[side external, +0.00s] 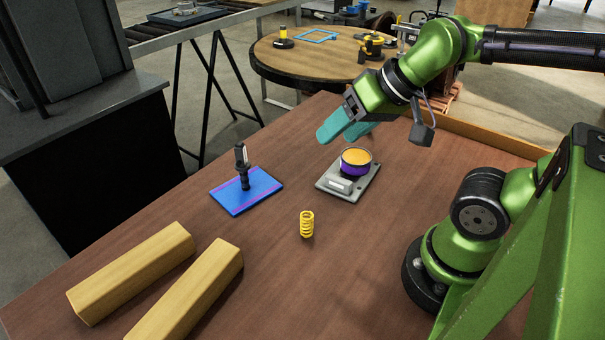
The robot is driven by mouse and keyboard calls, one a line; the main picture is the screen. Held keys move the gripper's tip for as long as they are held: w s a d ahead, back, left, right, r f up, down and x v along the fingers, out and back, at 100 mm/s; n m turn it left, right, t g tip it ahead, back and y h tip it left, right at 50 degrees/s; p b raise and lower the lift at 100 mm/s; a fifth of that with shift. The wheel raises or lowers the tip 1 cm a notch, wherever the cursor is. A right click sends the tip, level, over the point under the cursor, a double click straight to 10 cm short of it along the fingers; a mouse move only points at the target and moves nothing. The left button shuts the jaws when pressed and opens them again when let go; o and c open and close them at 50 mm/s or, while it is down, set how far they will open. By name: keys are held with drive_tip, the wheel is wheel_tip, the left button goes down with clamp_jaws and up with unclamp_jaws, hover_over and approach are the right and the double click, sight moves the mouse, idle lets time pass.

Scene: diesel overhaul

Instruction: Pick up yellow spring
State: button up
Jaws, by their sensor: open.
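The yellow spring (307,225) stands upright on the brown wooden table, near the middle of the side external view. Nothing touches it. My gripper (345,130) has teal fingers and is in the air above the table, behind and a little right of the spring in the picture. The fingers are apart and empty. The far finger is partly hidden behind the near one.
A grey plate (350,193) bears an orange-topped purple cylinder (356,162) behind the spring. A blue mat (228,197) with a black upright part (242,168) lies left. Two wooden blocks (133,272) (195,297) lie front left. Table around the spring is clear.

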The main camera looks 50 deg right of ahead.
drive_tip(key=n+g+h, duration=0.2)
drive_tip(key=n+g, duration=0.5)
drive_tip(key=n, duration=2.5)
hover_over(307, 215)
wheel_tip(307, 215, down, 7)
drive_tip(key=f, duration=1.2)
drive_tip(key=shift+s, duration=0.2)
drive_tip(key=f, duration=0.5)
drive_tip(key=shift+w, duration=0.2)
